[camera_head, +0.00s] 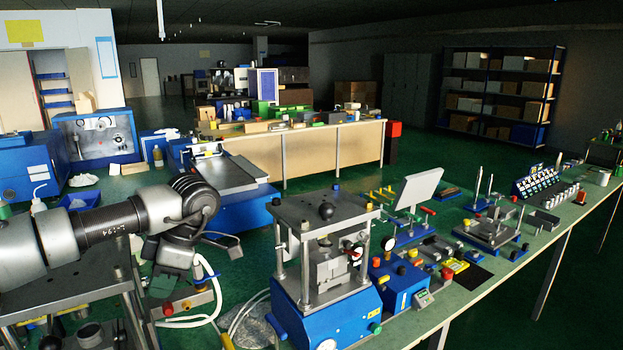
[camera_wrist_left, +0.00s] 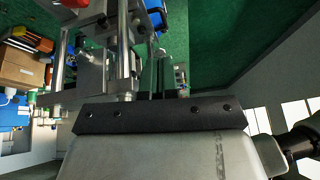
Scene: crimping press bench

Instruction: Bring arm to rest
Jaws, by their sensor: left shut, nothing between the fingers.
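My left arm comes in from the left in the head view and bends down at its wrist. My left gripper (camera_head: 172,272) hangs below the wrist, to the left of the press and apart from it; its fingertips are hard to make out there. In the left wrist view the thin fingers of my left gripper (camera_wrist_left: 163,65) are together with nothing between them. The press (camera_head: 322,255) has a blue base, steel posts and a top plate with a black knob. Metal posts and plates (camera_wrist_left: 95,70) show beside the fingers in the left wrist view. My right gripper is not in view.
A long bench (camera_head: 507,262) runs right from the press, holding a blue control box (camera_head: 401,287), a tilted white panel (camera_head: 418,188) and several fixtures. White hoses (camera_head: 211,285) hang below my left wrist. Green floor (camera_head: 262,245) is open behind the press.

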